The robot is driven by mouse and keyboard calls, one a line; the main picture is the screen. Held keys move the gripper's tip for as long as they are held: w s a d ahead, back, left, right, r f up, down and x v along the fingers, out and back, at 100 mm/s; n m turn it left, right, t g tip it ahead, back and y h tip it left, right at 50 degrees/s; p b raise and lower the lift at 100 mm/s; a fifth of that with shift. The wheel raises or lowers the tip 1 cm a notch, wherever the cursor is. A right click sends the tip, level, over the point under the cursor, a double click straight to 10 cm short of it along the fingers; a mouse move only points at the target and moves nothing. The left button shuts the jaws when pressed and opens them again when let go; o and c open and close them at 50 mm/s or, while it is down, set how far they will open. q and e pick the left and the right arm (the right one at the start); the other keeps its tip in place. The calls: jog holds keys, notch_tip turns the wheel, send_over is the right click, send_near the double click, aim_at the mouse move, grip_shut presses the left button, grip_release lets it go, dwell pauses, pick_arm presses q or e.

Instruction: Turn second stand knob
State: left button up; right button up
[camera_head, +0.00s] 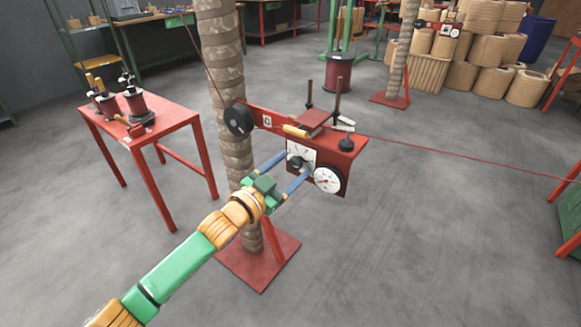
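A red stand box (342,158) is mounted beside a wrapped column (228,90) in the middle of the head view. Its front has a white panel with a dark knob (296,161) and, to the right, a round white gauge (327,180). My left gripper (292,165) reaches up to this panel. Its two blue fingers are spread apart, one at the upper left of the knob and one at its lower right. I cannot tell whether the fingers touch the knob. My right gripper is not in view.
A red table (150,125) with dark spools stands at the left. A red cord (450,156) runs from the stand box to the right edge. Another wrapped column with a similar red box (438,29) stands farther back. Tan coils (487,50) are stacked behind. Grey floor is clear at front right.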

pick_arm(q)
jog(key=p+v, duration=0.1)
jog(key=v, duration=0.6)
jog(key=s+a+f+n+g+y, duration=0.1)
jog(key=a+f+n+g+y, duration=0.25)
jog(key=f, duration=0.85)
jog(key=s+a+f+n+t+y, duration=0.15)
jog(key=a+f+y, duration=0.35)
jog(key=f, duration=0.7)
jog(key=s+a+f+n+g, duration=0.2)
jog(key=s+a+f+g, duration=0.25)
jog(key=s+f, duration=0.75)
jog(key=s+a+f+n+g+y, duration=0.1)
jog(key=s+f+g, duration=0.35)
jog(key=s, duration=0.85)
jog(key=s+a+f+n+g+y, duration=0.1)
jog(key=s+f+g, duration=0.1)
jog(key=s+f, duration=0.85)
jog(key=s+r+p, duration=0.2)
jog(key=r+p, duration=0.6)
jog(key=r, duration=0.1)
jog(key=s+r+p, duration=0.2)
jog(key=r+p, duration=0.7)
jog(key=r, duration=0.1)
jog(key=shift+d+r+g, duration=0.2)
jog(key=shift+r+g, duration=0.05)
jog(key=shift+g, duration=0.05)
